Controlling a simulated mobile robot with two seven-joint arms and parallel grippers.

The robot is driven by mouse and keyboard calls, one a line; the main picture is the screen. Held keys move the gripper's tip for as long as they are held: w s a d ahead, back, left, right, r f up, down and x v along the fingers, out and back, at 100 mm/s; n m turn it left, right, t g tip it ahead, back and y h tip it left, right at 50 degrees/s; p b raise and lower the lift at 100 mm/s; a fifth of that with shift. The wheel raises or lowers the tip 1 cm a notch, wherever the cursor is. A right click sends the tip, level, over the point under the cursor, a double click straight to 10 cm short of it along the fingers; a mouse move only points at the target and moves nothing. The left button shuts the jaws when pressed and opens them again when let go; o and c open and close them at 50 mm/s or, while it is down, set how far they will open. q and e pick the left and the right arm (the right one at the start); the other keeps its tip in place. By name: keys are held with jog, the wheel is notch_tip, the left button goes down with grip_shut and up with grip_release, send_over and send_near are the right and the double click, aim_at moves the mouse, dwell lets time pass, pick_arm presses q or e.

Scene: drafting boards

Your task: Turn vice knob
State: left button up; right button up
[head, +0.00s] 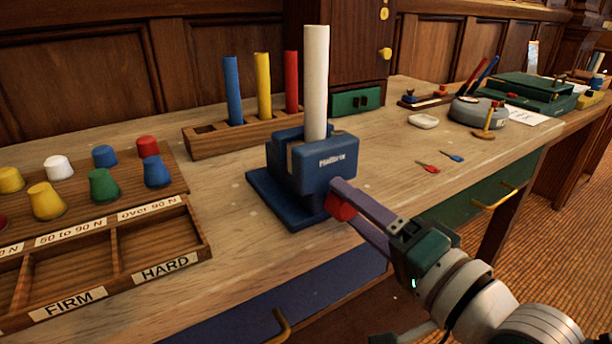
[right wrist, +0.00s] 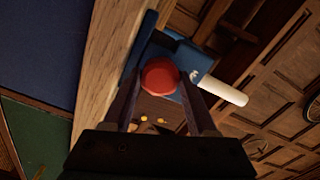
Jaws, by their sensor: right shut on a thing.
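The blue vice (head: 301,183) stands on the wooden bench near its front edge, with a white rod (head: 316,85) upright in its jaws. Its red knob (head: 341,208) faces the front right. My right gripper (head: 350,207) reaches in from the lower right and is shut on the knob, one finger on either side. In the right wrist view the red knob (right wrist: 159,76) sits between the two fingers, with the blue vice body (right wrist: 190,62) and white rod (right wrist: 223,91) behind it. My left gripper is not in view.
A wooden rack (head: 205,142) with blue, yellow and red rods stands behind the vice. A labelled tray (head: 158,237) and several coloured knobs lie left. Small red and blue tools (head: 428,167) and a white dish (head: 423,121) lie right. Bench wood around the vice is mostly clear.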

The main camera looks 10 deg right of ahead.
dwell(0.4)
jog(key=o, duration=1.4)
jog(key=shift+c, duration=0.2)
jog(key=p+v, duration=0.1)
jog(key=v, duration=0.9)
jog(key=shift+r, duration=0.1)
